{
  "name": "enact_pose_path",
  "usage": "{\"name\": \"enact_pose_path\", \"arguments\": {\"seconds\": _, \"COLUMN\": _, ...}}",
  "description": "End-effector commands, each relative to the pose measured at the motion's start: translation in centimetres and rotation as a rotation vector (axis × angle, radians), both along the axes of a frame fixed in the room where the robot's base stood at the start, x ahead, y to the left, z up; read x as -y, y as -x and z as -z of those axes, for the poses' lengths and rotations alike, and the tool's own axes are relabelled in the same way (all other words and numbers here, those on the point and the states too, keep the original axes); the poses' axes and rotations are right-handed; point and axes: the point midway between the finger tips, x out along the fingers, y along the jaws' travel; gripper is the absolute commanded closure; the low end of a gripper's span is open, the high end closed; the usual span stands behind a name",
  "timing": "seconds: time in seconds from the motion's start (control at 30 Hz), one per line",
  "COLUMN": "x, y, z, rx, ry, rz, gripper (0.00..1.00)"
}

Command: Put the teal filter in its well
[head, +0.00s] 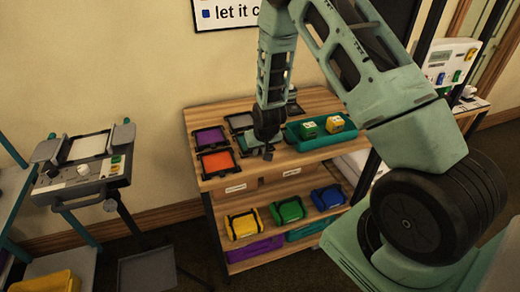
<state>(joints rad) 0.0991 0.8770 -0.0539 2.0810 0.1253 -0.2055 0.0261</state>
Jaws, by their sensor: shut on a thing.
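My gripper (267,150) points down over the top of the wooden shelf unit (192,118). It is shut on the teal filter (249,141), a pale teal square that shows just left of the fingers. The gripper hides the filter's right part, and I cannot tell whether it touches the surface below. A purple filter (210,137) and an orange filter (216,162) lie in dark square frames left of it. A grey square (240,121) lies behind it. The well under the teal filter is hidden.
A teal tray (310,143) with a green block (308,129) and a yellow block (335,122) stands right of the gripper. A grey device (82,170) stands at left.

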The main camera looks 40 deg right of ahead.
Motion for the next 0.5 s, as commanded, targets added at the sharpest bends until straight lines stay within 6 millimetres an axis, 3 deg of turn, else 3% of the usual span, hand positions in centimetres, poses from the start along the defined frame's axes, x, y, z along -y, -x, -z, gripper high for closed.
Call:
{"name": "enact_pose_path", "arguments": {"seconds": 0.23, "x": 0.00, "y": -0.02, "z": 0.41, "rx": 0.000, "ry": 0.000, "rz": 0.000, "gripper": 1.00}}
{"name": "enact_pose_path", "arguments": {"seconds": 0.27, "x": 0.00, "y": -0.02, "z": 0.34, "rx": 0.001, "ry": 0.000, "rz": 0.000, "gripper": 0.74}}
{"name": "enact_pose_path", "arguments": {"seconds": 0.33, "x": 0.01, "y": -0.02, "z": 0.32, "rx": 0.001, "ry": 0.000, "rz": 0.000, "gripper": 0.57}}
{"name": "enact_pose_path", "arguments": {"seconds": 0.5, "x": 0.01, "y": -0.01, "z": 0.32, "rx": 0.000, "ry": 0.000, "rz": 0.000, "gripper": 0.57}}
